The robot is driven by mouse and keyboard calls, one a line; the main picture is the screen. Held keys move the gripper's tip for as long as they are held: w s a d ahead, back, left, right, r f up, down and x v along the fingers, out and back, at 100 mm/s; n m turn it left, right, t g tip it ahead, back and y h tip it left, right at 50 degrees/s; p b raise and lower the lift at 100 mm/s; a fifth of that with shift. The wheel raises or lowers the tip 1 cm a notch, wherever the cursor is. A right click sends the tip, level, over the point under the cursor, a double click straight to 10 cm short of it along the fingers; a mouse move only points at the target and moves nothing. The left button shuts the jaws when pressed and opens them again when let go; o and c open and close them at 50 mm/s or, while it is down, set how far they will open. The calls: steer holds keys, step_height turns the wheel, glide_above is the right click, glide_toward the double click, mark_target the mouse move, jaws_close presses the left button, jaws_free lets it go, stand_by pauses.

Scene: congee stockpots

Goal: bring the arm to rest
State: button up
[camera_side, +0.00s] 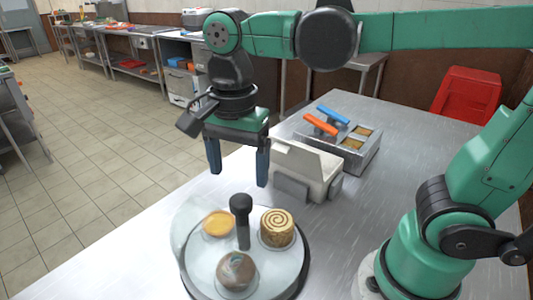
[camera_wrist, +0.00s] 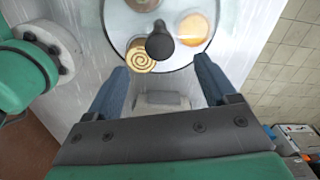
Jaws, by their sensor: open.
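My gripper (camera_side: 239,174) hangs above the steel table, pointing down, its two blue fingers spread wide with nothing between them. In the side view it is behind and above a round tray (camera_side: 203,275) with a black upright knob (camera_side: 241,220). In the wrist view my gripper (camera_wrist: 161,68) shows open, with the round tray (camera_wrist: 120,28) beyond the fingertips and the black knob (camera_wrist: 160,42) near the middle. My green arm reaches in from the right and bends down to the wrist.
On the tray are a spiral roll (camera_side: 277,227), a yellow tart (camera_side: 217,223) and a brownish round item (camera_side: 236,271). A white box-like device (camera_side: 308,167) stands close right of my gripper. Behind it is a metal container (camera_side: 355,160) with orange (camera_side: 320,124) and blue (camera_side: 333,114) handles.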

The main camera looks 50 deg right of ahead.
steer(key=shift+d+f+n+t, duration=0.25)
steer(key=shift+d+n+t, duration=0.1)
steer(key=shift+n, duration=0.25)
steer(key=d+f+n+t, duration=0.3)
steer(key=d+n+t, duration=0.3)
steer(key=n, duration=0.7)
steer(key=shift+w+d+f+n, duration=0.3)
steer(key=shift+w+d+n, duration=0.05)
steer(key=shift+d+n, duration=0.05)
